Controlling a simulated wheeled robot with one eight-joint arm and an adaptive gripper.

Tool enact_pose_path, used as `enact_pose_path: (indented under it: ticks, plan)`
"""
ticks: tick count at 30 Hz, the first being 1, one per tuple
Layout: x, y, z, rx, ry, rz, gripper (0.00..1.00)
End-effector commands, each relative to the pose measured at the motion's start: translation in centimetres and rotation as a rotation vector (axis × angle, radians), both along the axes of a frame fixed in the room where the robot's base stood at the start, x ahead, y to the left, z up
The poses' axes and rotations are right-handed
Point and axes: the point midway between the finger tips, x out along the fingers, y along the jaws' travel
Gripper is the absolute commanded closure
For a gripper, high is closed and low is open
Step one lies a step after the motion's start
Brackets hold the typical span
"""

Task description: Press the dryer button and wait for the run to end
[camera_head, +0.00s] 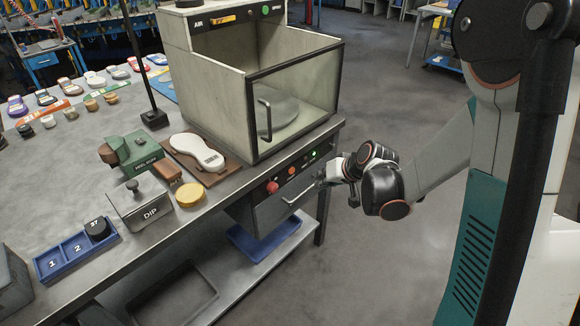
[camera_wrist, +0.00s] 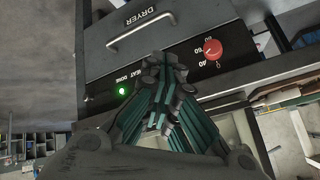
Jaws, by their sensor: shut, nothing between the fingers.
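The dryer front (camera_head: 285,206) sits under the bench edge at the right, with a drawer handle (camera_head: 298,197). A red knob (camera_head: 272,187), an orange button (camera_head: 291,171) and a lit green lamp (camera_head: 314,154) line its panel. The wrist view, turned over, shows the DRYER label, the red knob (camera_wrist: 213,48) beside a number scale, and the green lamp (camera_wrist: 122,90) lit near the word DONE. My gripper (camera_wrist: 165,64) is shut and empty, in front of the panel between lamp and knob. It hides the orange button there; I cannot tell whether it touches.
A glass-fronted AIR cabinet (camera_head: 215,90) stands on the bench above the panel. A white sole lies on a brown board (camera_head: 215,178) beside it. A blue tray (camera_head: 262,240) rests on the lower shelf. The floor at right is clear around my arm.

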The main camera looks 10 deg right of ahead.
Motion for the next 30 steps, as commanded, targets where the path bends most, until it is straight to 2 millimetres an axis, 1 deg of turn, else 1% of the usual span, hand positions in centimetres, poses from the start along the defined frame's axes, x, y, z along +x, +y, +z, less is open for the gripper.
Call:
enact_pose_path:
  ticks: [1, 6, 9, 12, 15, 18, 30]
  plan:
    - [0.6, -0.3, -1.1, 0.01, -0.003, -0.001, 1.0]
    - [1.7, -0.7, -4.4, 0.043, -0.013, 0.001, 1.0]
    - [2.1, -0.9, -5.9, 0.059, -0.019, 0.001, 1.0]
    - [2.3, -1.0, -7.0, 0.071, -0.023, 0.002, 1.0]
    - [2.4, -1.0, -7.6, 0.076, -0.025, 0.003, 1.0]
    - [2.5, -1.1, -7.9, 0.079, -0.026, 0.004, 1.0]
    - [2.7, -0.9, -7.9, 0.079, -0.026, 0.004, 1.0]
